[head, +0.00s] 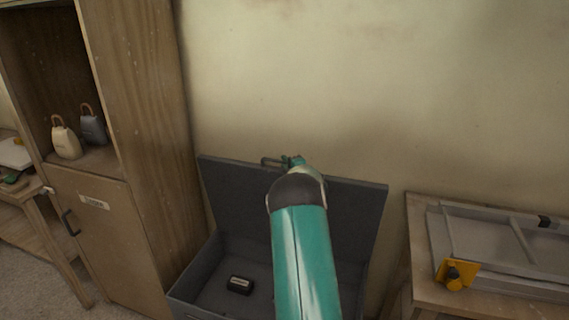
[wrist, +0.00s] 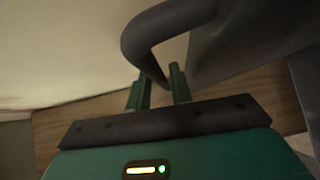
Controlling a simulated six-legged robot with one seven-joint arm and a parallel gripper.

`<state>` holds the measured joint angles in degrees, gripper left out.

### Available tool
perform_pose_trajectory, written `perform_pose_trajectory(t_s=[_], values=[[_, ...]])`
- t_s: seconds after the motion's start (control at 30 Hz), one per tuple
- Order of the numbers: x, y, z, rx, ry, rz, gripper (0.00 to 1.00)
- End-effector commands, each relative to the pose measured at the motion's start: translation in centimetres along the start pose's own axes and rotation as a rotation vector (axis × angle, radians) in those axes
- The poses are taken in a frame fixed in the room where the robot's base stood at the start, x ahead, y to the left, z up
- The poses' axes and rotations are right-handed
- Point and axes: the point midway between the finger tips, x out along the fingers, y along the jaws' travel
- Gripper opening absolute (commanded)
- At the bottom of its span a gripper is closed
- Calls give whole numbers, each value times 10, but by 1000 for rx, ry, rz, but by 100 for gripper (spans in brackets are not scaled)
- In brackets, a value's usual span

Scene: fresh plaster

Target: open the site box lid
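The site box (head: 180,296) is a dark grey box standing against the wall. Its lid (head: 235,190) stands raised and roughly upright at the back, so the inside shows. A dark loop handle (head: 268,162) sits at the lid's top edge; it also shows large in the wrist view (wrist: 136,44). My gripper (head: 292,161) is at this handle, with its green fingers (wrist: 160,90) close together on either side of the bar, seemingly shut on it. My teal arm hides the middle of the box and part of the lid.
A small black item (head: 240,285) lies inside the box. A wooden cabinet (head: 150,130) stands close on the left, with two padlock-shaped objects (head: 66,140) on its shelf. On the right, a wooden table (head: 420,270) bears a grey frame (head: 490,240) and a yellow tool (head: 455,273).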

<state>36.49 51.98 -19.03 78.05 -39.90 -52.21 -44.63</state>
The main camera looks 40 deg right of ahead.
Motion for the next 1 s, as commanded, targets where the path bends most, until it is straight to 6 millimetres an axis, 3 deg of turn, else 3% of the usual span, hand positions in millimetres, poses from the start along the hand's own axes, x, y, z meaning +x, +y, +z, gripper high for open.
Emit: perform_pose_trajectory(t_s=[0.13,0.43,0.53,0.57,0.83,1.0], values=[[11,0,0,-1,0,1,22],[13,0,0,0,0,0,22],[13,0,0,0,0,0,2],[13,0,0,0,0,0,0],[11,-1,-3,-3,1,3,0],[-3,-6,-20,-30,7,31,0]])
